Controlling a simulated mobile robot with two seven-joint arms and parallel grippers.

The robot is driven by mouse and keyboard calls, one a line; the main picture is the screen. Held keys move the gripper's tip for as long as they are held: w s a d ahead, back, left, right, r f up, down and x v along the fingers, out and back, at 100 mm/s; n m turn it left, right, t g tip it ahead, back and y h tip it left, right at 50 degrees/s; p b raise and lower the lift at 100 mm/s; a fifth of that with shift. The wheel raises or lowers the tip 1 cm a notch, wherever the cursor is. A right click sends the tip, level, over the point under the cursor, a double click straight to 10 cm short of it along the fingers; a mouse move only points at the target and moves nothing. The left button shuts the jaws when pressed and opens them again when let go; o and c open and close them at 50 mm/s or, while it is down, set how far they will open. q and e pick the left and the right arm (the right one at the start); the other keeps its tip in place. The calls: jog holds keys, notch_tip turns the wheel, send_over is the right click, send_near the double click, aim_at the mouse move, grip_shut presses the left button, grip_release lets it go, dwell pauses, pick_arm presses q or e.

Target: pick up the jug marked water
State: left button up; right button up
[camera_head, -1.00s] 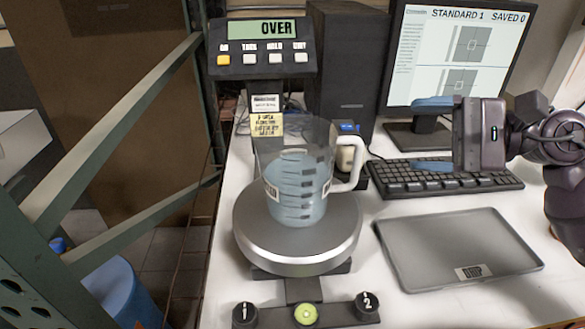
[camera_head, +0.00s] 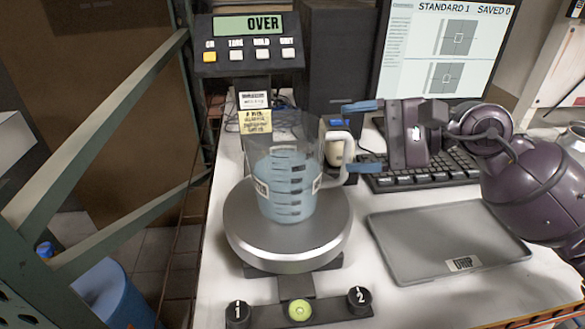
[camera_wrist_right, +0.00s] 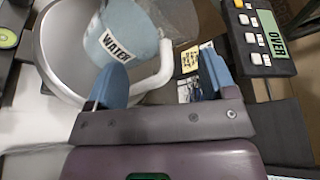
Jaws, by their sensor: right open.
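The jug marked water (camera_head: 288,185) is a clear measuring jug with bluish liquid and a white handle on its right side. It stands upright on the round scale plate (camera_head: 270,245). In the right wrist view the jug (camera_wrist_right: 118,22) shows its WATER label, and its white handle lies partly between the fingers. My right gripper (camera_head: 355,137) is open, with blue fingers pointing left at the handle, one on the far side and one on the near side. In the right wrist view the gripper (camera_wrist_right: 165,82) has its fingers spread. My left gripper is not in view.
The scale display (camera_head: 248,40) reads OVER behind the jug. A keyboard (camera_head: 425,172) and monitor (camera_head: 445,60) stand at the back right. A grey tray marked DRIP (camera_head: 430,230) lies right of the scale. A green rack post (camera_head: 95,130) stands at the left.

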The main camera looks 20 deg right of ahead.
jog(key=x, duration=0.3)
jog(key=shift+c, duration=0.3)
